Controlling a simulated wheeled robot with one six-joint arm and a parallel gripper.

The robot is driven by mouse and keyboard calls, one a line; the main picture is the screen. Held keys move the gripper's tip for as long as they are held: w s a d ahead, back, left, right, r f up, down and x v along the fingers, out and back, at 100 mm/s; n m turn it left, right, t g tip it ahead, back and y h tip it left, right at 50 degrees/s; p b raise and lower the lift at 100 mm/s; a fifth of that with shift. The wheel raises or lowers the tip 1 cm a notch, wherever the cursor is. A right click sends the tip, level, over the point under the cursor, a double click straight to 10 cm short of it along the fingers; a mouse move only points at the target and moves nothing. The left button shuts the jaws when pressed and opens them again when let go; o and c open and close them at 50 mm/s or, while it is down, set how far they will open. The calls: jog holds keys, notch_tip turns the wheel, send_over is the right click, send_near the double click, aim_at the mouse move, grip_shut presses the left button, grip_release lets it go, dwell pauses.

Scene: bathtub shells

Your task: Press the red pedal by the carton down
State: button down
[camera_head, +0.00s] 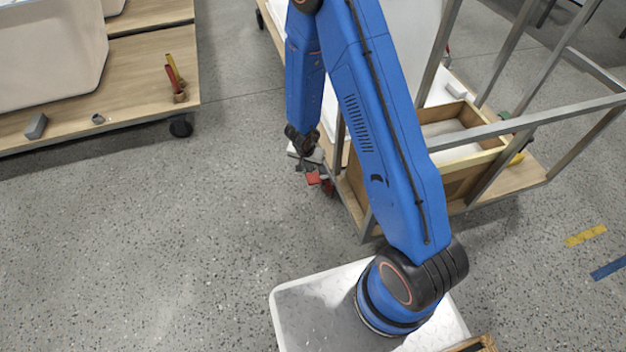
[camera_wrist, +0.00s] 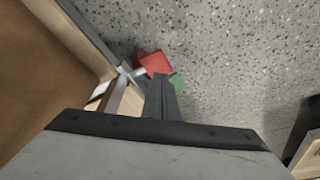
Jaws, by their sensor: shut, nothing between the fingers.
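The red pedal (camera_head: 313,178) sits low beside the left corner of the wheeled wooden cart, just above the floor. In the wrist view the red pedal (camera_wrist: 154,62) shows just beyond my fingertips, on a pale metal arm. My gripper (camera_wrist: 161,78) is shut and empty, pointing down, its tips close to the pedal's near edge. I cannot tell whether they touch it. In the head view my gripper (camera_head: 307,166) is small and partly hides the pedal's surroundings. A brown box-like surface (camera_wrist: 35,85), possibly the carton, fills the left of the wrist view.
The wooden cart (camera_head: 515,185) has a metal frame (camera_head: 530,120) and an open wooden box (camera_head: 492,158) behind my arm. Speckled floor (camera_head: 200,250) is clear to the left. Another cart (camera_head: 140,75) holds a white tub (camera_head: 50,55).

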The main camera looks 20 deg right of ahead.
aim_at(312, 179)
jog(key=shift+s+d+f, duration=0.15)
jog(key=shift+f, duration=0.15)
jog(key=shift+f, duration=0.15)
jog(key=shift+f, duration=0.25)
jog(key=shift+x, duration=3.1)
jog(key=shift+f, duration=0.1)
jog(key=shift+x, duration=0.95)
jog(key=shift+s+a+r, duration=0.3)
jog(key=shift+s+a, duration=0.2)
jog(key=shift+s, duration=0.15)
jog(key=shift+s+a+r, duration=0.25)
jog(key=shift+s+a, duration=0.2)
jog(key=shift+s, duration=0.25)
